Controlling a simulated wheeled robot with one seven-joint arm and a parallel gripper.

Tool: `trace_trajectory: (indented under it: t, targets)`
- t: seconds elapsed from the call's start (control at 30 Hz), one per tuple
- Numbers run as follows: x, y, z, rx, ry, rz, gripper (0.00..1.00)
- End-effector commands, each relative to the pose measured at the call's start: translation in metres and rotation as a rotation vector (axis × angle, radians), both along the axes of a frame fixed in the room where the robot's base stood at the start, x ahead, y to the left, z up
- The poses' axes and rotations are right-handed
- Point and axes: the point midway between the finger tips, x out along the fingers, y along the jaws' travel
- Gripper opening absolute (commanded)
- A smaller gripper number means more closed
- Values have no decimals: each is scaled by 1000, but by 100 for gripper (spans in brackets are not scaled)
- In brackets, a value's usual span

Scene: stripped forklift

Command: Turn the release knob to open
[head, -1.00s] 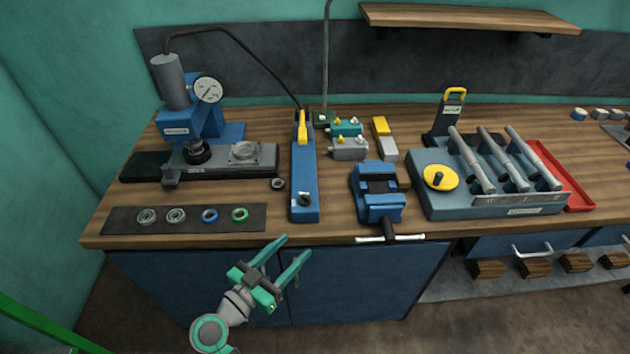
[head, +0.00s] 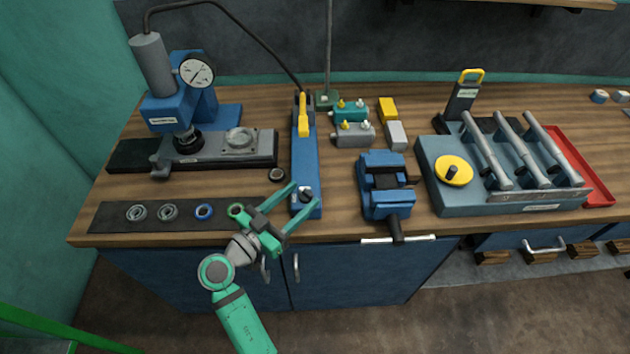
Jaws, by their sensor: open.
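The release knob (head: 306,195) is a small dark and light knob on the near end of the long blue hand pump (head: 305,160). The pump has a yellow lever (head: 303,112) at its far end. My green gripper (head: 304,195) is open, with its fingers pointing up and to the right. In the picture one fingertip lies left of the knob and the other right of it. I cannot tell how high the fingers are above it, or whether they touch it. The knob's pointing direction is too small to read.
A blue press with a gauge (head: 197,71) stands left, above a dark strip (head: 110,219) with several rings. A loose ring (head: 277,175) lies left of the pump. A blue vise (head: 386,190) stands right, then a grey fixture (head: 435,195) with a yellow disc.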

Motion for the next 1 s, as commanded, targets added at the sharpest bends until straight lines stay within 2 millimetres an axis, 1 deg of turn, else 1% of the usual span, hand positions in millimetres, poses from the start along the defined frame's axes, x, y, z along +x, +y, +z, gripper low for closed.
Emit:
trace_trajectory:
  t: [0.03, 0.2, 0.4, 0.53, 0.8, 0.83, 0.87, 0.9, 1.0]
  targets:
    - [7, -8, 0, 1, -1, -4, 52]
    - [27, -27, 1, -1, -1, -1, 52]
    - [44, -42, 1, -1, -1, 2, 52]
    - [48, -45, 0, 0, 0, 4, 52]
    - [49, -46, 0, 0, 0, 5, 52]
    - [49, -46, 0, 0, 0, 5, 49]
    - [49, -46, 0, 0, 0, 5, 42]
    - [49, -46, 0, 0, 0, 5, 32]
    - [49, -46, 0, 0, 0, 5, 10]
